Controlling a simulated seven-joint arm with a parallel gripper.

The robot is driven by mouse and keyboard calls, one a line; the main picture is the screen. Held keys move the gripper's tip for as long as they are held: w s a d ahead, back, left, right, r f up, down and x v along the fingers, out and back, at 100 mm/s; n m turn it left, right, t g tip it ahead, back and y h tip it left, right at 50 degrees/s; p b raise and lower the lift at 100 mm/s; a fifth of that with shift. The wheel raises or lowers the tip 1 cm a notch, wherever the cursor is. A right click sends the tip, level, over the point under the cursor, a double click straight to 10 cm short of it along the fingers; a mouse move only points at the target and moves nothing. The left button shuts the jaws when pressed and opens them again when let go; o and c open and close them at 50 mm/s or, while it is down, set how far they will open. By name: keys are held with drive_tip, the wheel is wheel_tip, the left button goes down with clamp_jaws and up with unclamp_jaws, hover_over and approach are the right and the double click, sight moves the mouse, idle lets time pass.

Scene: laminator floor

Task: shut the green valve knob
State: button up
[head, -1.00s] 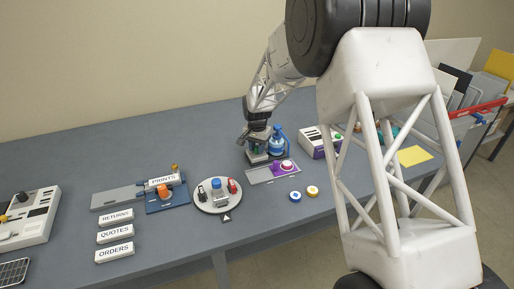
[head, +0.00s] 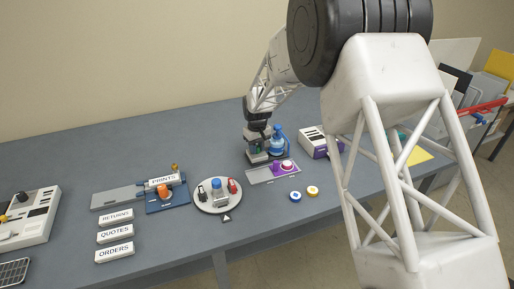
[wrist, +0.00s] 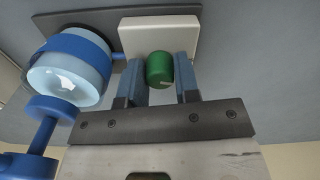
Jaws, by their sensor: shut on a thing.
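The green valve knob (wrist: 160,70) shows in the wrist view, in front of a pale block (wrist: 178,34). A light line marks its near face. My gripper (wrist: 160,80) has one blue-grey finger on each side of the knob and is shut on it. In the head view my gripper (head: 258,147) is at the far side of the bench, beside a blue bottle-like vessel (head: 278,143). The knob is mostly hidden there by the gripper.
The blue vessel (wrist: 68,78) stands close to the left finger in the wrist view. A round plate of small items (head: 218,205) is to the left.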

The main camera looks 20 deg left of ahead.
drive_tip(key=shift+n, duration=1.3)
drive_tip(key=o, duration=0.9)
drive_tip(key=shift+r, duration=3.9)
